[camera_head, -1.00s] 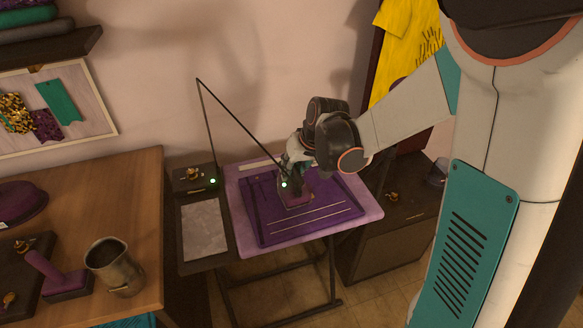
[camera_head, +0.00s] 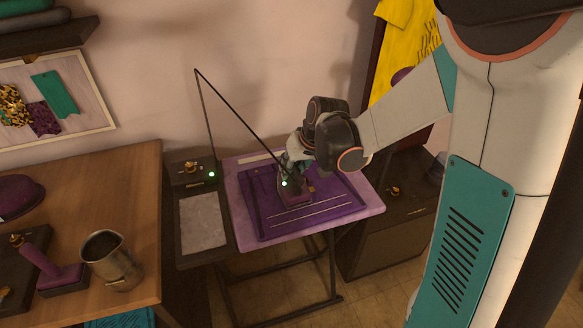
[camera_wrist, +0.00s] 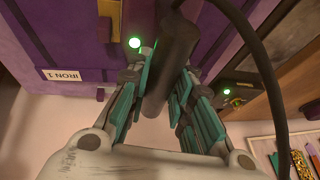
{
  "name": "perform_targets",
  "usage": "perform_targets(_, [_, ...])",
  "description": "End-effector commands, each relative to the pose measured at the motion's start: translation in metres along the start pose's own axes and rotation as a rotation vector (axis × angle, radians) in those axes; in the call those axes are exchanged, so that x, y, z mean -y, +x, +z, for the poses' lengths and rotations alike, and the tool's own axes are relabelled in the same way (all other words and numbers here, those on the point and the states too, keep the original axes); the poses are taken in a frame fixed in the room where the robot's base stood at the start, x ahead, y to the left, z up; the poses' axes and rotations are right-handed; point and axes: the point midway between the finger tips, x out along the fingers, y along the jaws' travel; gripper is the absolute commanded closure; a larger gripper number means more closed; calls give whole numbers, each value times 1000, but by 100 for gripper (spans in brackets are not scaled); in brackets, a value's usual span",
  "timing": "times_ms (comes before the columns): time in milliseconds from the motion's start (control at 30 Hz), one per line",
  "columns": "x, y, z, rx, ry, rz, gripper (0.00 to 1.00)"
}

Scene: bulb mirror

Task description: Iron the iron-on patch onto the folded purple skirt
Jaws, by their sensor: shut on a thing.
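The folded purple skirt (camera_head: 268,228) lies flat on the lilac ironing board (camera_head: 368,205); it also shows in the wrist view (camera_wrist: 60,30). My gripper (camera_head: 294,178) is above the skirt, its teal fingers (camera_wrist: 158,95) shut on the dark handle of the iron (camera_wrist: 178,45). In the head view the iron's purple lower part (camera_head: 293,198) is down at the skirt, its green light lit. I cannot tell whether it presses on the cloth. I cannot make out the patch for certain; a small tan piece (camera_wrist: 110,12) shows beside the iron in the wrist view.
A cord (camera_head: 240,122) runs from the iron to a thin upright pole behind a grey rest plate (camera_head: 203,225). A wooden table (camera_head: 140,215) at left holds a metal jug (camera_head: 112,262) and a purple-handled tool (camera_head: 55,270). A dark cabinet (camera_head: 385,240) stands at right.

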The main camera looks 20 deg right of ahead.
Motion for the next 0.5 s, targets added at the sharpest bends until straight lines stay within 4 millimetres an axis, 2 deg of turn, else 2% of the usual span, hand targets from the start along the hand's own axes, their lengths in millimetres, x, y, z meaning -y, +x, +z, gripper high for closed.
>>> perform_targets(500, [-1,4,1,-1,0,0,100])
